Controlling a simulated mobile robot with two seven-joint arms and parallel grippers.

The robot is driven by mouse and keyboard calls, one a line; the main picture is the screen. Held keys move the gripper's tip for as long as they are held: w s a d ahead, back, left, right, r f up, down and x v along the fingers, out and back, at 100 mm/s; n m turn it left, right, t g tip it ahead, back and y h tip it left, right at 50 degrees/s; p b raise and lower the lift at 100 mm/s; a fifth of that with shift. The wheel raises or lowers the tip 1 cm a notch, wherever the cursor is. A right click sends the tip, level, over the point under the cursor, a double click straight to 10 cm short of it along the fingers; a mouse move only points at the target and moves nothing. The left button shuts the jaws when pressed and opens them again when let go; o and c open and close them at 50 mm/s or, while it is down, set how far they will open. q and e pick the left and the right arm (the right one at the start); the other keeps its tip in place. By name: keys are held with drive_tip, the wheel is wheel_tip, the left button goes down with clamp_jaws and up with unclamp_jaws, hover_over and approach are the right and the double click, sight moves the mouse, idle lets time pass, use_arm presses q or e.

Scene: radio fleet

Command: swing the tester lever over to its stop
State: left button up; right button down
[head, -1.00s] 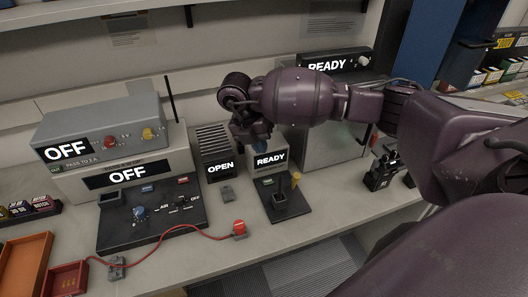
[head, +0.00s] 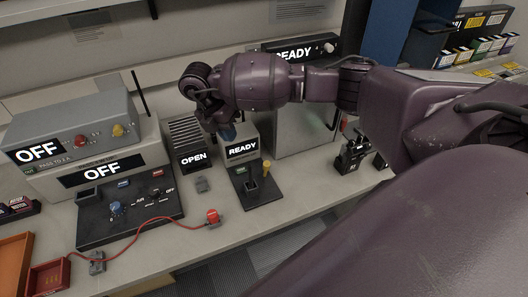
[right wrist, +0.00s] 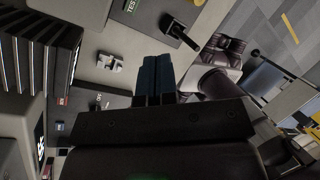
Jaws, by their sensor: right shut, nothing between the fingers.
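The tester (head: 262,197) is a black base at the bench's front edge with a small box behind it whose screen (head: 243,149) reads READY. My left gripper is not in view.
A vented box reading OPEN (head: 193,159) stands left of the tester. A black handheld radio (head: 354,153) stands to the right. A grey clip (head: 202,185) lies on the bench.

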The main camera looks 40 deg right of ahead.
sight(266, 169)
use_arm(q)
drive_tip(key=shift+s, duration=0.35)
use_arm(e)
drive_tip(key=shift+a, duration=0.1)
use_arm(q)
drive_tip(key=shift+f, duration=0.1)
use_arm(e)
drive_tip(key=shift+f, duration=0.15)
drive_tip(key=x, duration=1)
drive_tip(key=shift+p, duration=0.3)
drive_tip(key=shift+s+d+p, duration=0.5)
drive_tip(key=shift+s+d, duration=0.65)
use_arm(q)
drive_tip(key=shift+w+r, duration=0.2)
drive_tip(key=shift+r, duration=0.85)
use_arm(e)
drive_tip(key=shift+s+d+f, duration=0.1)
drive_tip(key=shift+s+d, duration=0.1)
